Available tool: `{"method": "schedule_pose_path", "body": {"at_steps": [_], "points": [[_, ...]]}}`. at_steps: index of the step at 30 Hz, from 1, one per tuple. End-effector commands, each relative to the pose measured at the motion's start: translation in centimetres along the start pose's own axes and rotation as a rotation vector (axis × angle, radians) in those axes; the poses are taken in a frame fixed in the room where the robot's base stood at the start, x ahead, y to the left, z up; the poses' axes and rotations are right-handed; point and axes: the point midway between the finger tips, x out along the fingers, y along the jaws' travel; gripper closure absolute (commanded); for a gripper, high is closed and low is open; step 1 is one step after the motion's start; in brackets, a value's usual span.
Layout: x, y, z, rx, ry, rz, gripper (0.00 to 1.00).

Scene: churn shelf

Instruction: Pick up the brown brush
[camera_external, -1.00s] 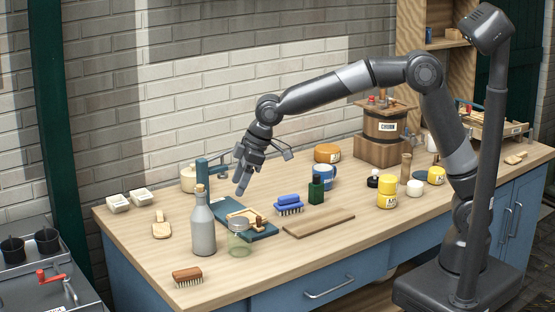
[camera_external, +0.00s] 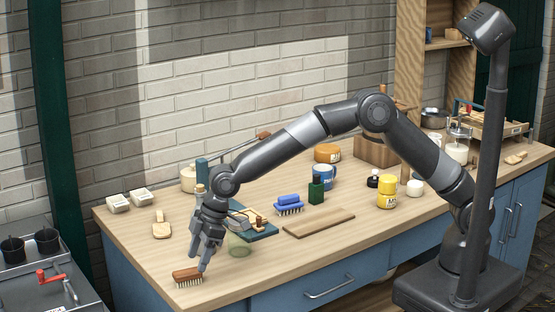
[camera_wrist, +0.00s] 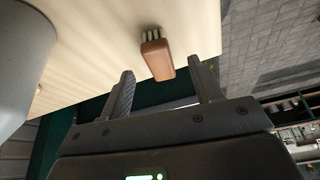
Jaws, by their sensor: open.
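The brown brush (camera_external: 188,276) lies bristles down near the front left corner of the wooden workbench (camera_external: 255,285). It also shows in the wrist view (camera_wrist: 157,59), just beyond and between my fingertips, with its pale bristles toward the top. My gripper (camera_external: 200,263) is just above the brush in the outside view, fingers pointing down. In the wrist view my gripper (camera_wrist: 160,80) has its two fingers spread apart with nothing between them. One finger overlaps the right end of the brush in the outside view, and I cannot tell whether they touch.
The grey bottle is mostly hidden behind my arm, and a glass jar (camera_external: 239,245) stands right of my gripper. A blue brush (camera_external: 289,205) and a wooden board (camera_external: 319,223) lie farther right. The bench's front left corner around the brown brush is otherwise clear.

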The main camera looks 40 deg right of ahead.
Motion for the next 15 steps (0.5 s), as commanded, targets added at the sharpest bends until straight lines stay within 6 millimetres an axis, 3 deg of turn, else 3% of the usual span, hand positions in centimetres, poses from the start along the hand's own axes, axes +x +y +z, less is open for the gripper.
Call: {"method": "schedule_pose_path", "body": {"at_steps": [10, 15], "points": [[4.4, 0.2, 0.5, -0.001, 0.000, 0.000, 0.42], [5.0, 0.3, 0.4, 0.000, 0.002, 0.001, 0.42]]}}
